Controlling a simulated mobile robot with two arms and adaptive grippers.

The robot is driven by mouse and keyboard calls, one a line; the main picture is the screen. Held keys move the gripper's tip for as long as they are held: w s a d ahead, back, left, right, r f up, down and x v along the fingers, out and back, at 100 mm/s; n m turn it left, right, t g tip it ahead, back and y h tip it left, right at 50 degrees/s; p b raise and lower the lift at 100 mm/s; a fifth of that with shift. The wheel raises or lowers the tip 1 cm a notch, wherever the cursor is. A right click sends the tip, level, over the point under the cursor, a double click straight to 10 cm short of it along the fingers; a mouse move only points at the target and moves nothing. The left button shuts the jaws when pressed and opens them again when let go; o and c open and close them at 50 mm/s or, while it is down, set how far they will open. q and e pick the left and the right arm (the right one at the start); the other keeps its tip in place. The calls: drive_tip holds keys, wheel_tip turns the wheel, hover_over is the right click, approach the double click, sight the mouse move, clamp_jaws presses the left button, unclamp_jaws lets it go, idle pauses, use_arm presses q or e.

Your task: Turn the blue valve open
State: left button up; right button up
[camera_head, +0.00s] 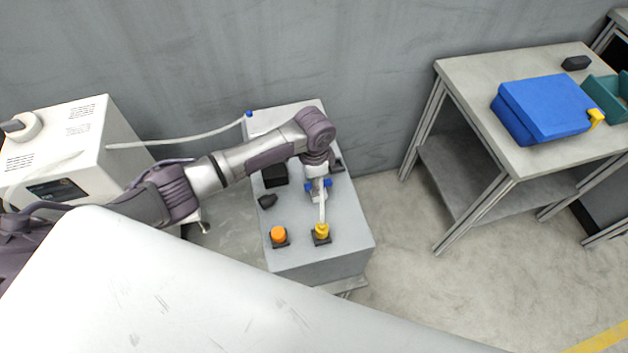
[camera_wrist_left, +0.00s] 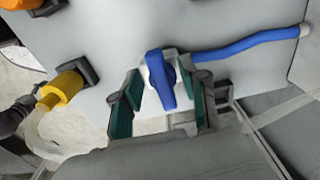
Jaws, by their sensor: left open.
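The blue valve handle (camera_wrist_left: 160,80) sits on a pale round base in the left wrist view and points toward the bottom of the picture. My left gripper (camera_wrist_left: 161,100) is open, with one green-padded finger on each side of the handle. A gap shows on both sides, and I cannot tell whether either pad touches it. In the head view my left gripper (camera_head: 318,180) is over the grey cabinet top, with blue parts showing around its tip; the valve is mostly hidden there. My right gripper is not in view.
The grey cabinet (camera_head: 345,235) also carries an orange knob (camera_head: 278,235) and a yellow knob (camera_head: 322,231). A white machine (camera_head: 95,135) stands at left. A table (camera_head: 465,75) with a blue case (camera_head: 545,107) stands at right. Bare floor lies between cabinet and table.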

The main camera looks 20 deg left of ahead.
use_arm(q)
drive_tip(key=shift+c, duration=0.4)
clamp_jaws()
